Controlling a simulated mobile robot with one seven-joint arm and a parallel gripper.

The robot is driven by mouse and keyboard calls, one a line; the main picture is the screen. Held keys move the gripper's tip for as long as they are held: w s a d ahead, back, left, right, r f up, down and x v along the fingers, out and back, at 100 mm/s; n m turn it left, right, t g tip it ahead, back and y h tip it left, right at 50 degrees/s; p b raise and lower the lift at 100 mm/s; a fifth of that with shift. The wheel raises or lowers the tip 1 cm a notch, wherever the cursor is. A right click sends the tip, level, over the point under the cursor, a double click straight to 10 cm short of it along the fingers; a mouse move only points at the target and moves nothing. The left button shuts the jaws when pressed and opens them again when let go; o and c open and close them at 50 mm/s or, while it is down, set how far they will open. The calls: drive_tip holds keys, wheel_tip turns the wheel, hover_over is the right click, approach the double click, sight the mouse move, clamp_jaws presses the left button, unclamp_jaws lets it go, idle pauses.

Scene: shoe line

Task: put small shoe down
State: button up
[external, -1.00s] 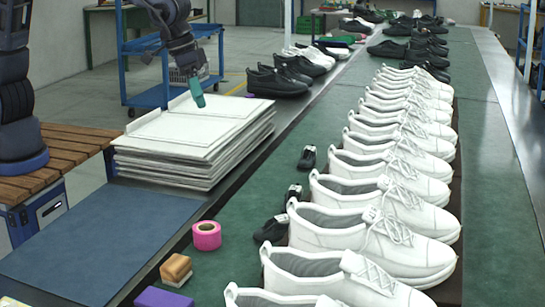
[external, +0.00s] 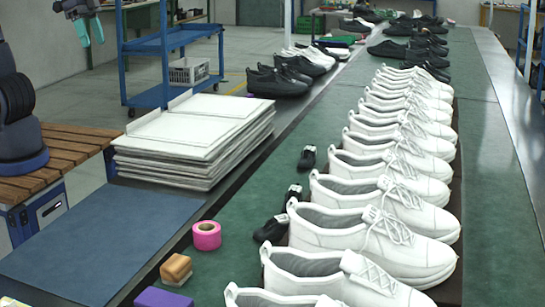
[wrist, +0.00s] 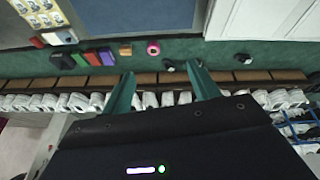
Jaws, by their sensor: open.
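Three small black shoes lie on the green surface left of the row of white shoes in the external view: a far one (external: 307,157), a middle one (external: 293,193) and a near one (external: 270,231). In the wrist view, small dark shoes (wrist: 243,58) show beyond my fingers, one partly hidden by the right finger. My gripper (external: 90,35) is raised at the upper left in the external view, well away from the shoes. In the wrist view its green fingers (wrist: 163,84) are spread apart with nothing between them.
A stack of white boards (external: 195,145) stands left of the green line. A pink roll (external: 207,236), a wooden brush-like block (external: 176,270) and a purple block (external: 163,298) lie near the front. The blue mat (external: 95,245) is clear. A blue cart (external: 172,95) stands behind.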

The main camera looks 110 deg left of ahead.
drive_tip(key=s+f+m, duration=0.1)
drive_tip(key=s, duration=0.9)
drive_tip(key=shift+s+d+m, duration=0.2)
drive_tip(key=shift+d+m, duration=0.1)
drive_tip(key=shift+m, duration=0.1)
drive_tip(key=shift+o, duration=0.6)
idle(0.9)
